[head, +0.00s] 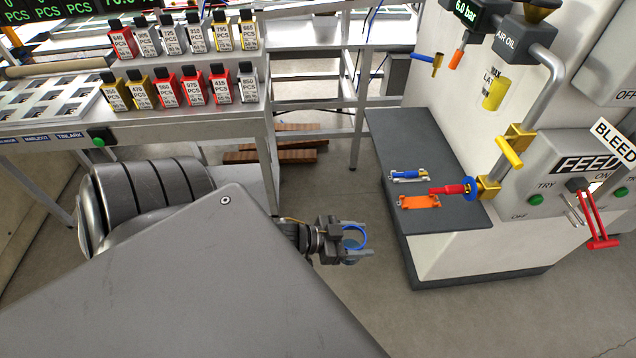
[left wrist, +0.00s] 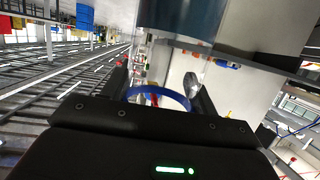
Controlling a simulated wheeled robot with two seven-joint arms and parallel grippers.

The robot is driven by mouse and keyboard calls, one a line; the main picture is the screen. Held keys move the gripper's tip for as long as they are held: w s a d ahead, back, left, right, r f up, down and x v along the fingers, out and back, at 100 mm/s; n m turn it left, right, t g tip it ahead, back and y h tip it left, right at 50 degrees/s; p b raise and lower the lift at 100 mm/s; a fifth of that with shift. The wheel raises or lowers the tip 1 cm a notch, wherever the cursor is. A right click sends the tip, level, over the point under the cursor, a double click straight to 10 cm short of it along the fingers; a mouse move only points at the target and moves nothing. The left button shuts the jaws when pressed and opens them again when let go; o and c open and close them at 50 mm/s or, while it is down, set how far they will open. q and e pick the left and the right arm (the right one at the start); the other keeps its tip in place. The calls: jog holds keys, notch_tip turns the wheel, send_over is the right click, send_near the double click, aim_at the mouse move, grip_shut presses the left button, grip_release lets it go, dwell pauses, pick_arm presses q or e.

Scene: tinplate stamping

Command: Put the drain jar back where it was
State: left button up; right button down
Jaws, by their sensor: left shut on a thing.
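The drain jar (head: 364,236) shows in the head view as a clear, small vessel with a blue rim. My left gripper (head: 357,244) is shut on it and holds it in the air over the floor, left of the machine's grey ledge. In the left wrist view the jar's blue rim (left wrist: 158,90) shows between the two dark fingers of my left gripper (left wrist: 161,96); the rest of the jar is mostly hidden there. My right gripper is in neither view.
The machine's dark grey ledge (head: 385,140) holds a blue-handled part (head: 411,175) and an orange part (head: 419,202). A red-tipped valve (head: 452,189) juts out above it. A bench (head: 190,122) with several labelled bottles stands at the left. Floor between is clear.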

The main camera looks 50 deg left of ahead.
pick_arm(q)
jog(key=w+d+r+m+g+h, duration=0.2)
jog(key=w+d+r, duration=0.1)
jog(key=d+r, duration=0.5)
jog(key=w+d+r+m+g+h, duration=0.2)
jog(key=w+d+r, duration=0.1)
jog(key=d+r, duration=0.6)
jog(key=shift+d+m+h, duration=0.3)
jog(key=shift+d+m, duration=0.1)
jog(key=shift+d, duration=0.55)
